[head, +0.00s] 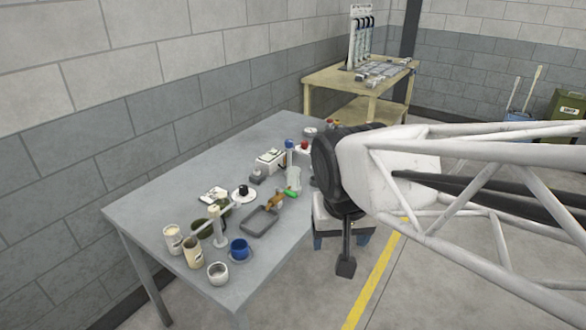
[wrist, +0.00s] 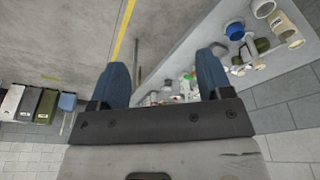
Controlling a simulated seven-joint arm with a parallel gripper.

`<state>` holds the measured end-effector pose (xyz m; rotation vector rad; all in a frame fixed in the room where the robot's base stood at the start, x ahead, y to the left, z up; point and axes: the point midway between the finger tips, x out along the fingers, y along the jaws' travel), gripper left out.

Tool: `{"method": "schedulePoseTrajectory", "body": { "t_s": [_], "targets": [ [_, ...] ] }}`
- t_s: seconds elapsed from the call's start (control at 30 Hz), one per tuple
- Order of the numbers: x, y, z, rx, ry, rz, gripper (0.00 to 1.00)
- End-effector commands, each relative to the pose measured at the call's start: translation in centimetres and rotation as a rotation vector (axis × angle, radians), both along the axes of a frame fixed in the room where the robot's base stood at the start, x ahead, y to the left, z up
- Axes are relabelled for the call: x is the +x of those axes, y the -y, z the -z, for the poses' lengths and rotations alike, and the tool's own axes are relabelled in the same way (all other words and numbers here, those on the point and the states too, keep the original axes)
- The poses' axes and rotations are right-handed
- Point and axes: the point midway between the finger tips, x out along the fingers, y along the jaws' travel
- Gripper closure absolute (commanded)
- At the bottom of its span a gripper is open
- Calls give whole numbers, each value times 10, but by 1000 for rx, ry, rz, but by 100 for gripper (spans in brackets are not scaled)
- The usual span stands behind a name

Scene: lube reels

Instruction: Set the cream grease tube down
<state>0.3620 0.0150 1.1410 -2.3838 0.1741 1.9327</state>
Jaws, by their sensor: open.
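Two cream cylinders with labels, one paler (head: 172,238) and one more beige (head: 193,254), stand upright at the table's near left corner. I cannot tell which is the cream grease tube. Cream cylinders also show at the top right of the wrist view (wrist: 281,24). My gripper (head: 341,243) hangs beyond the table's right edge, well apart from them. In the wrist view its two blue fingers (wrist: 161,76) are wide apart, with nothing held between them.
The grey table (head: 150,205) carries a blue cup (head: 239,248), a pale tin (head: 218,272), a grey tray (head: 261,221), a white stand (head: 218,228) and small items towards the back. A wooden bench (head: 330,78) stands behind. The table's front right strip is bare.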

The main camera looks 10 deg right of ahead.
Motion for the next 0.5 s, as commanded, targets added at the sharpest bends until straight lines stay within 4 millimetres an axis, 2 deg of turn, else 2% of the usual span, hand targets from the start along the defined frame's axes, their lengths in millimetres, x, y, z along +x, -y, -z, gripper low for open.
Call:
{"method": "schedulePoseTrajectory", "body": {
  "t_s": [0.1, 0.2, 0.5],
  "targets": [
    [-24, 11, 0, 7, 13, -48, 28],
    [-37, 16, 1, 9, 20, -81, 28],
    [-47, 19, 3, 11, 24, -112, 28]
  ]
}}
